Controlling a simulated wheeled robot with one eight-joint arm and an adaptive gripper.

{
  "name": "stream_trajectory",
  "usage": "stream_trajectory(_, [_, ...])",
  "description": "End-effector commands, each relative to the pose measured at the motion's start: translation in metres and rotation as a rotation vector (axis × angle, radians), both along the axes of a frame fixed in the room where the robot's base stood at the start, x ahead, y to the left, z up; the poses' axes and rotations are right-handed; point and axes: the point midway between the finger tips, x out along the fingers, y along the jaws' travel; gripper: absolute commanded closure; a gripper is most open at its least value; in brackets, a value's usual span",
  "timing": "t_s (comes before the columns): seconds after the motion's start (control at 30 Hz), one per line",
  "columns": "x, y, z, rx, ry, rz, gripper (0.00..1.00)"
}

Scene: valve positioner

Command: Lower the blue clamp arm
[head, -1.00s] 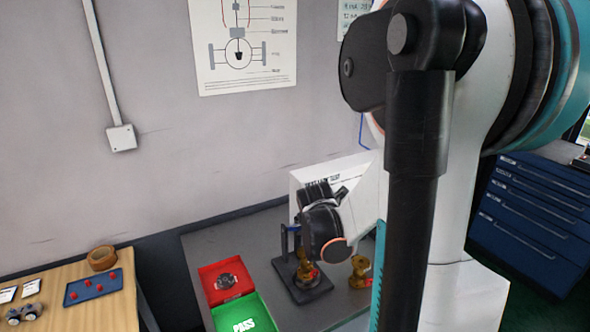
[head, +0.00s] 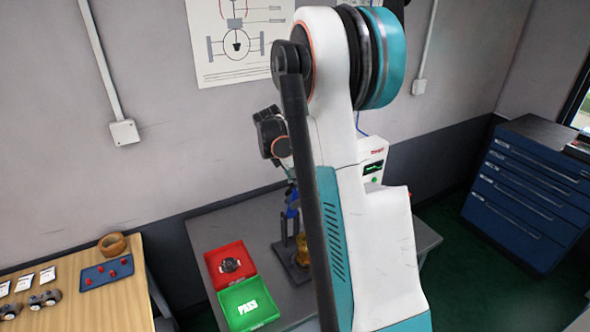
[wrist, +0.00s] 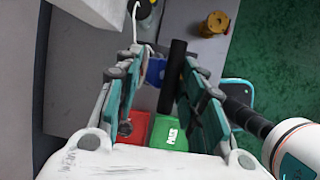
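The clamp stand (head: 283,262) with a dark base stands on the grey bench. A blue part (head: 292,212), which looks like the clamp arm, rises above it, partly hidden behind my arm. A brass valve body (head: 303,250) sits at the stand. My gripper (head: 290,180) is above the blue part, largely hidden in the head view. In the wrist view my gripper (wrist: 163,62) has its fingers apart, and a blue piece (wrist: 155,70) shows between and beyond them. Contact cannot be told.
A red tray (head: 232,277) holding a dark round part and a green PASS tray (head: 265,315) lie left of the stand. A dark bar (wrist: 175,70) shows beside the blue piece. A white device (head: 373,165) stands behind.

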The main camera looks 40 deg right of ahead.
Motion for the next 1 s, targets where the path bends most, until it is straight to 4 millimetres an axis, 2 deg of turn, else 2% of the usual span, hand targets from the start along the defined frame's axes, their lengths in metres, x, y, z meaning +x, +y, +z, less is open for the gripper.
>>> stream_trajectory(0.23, [0.012, -0.003, 0.003, 0.011, 0.047, 0.001, 0.65])
stream_trajectory(0.63, [0.013, -0.002, 0.003, 0.013, 0.053, 0.001, 0.65])
stream_trajectory(1.0, [0.013, 0.006, 0.024, 0.013, 0.053, 0.0, 0.65])
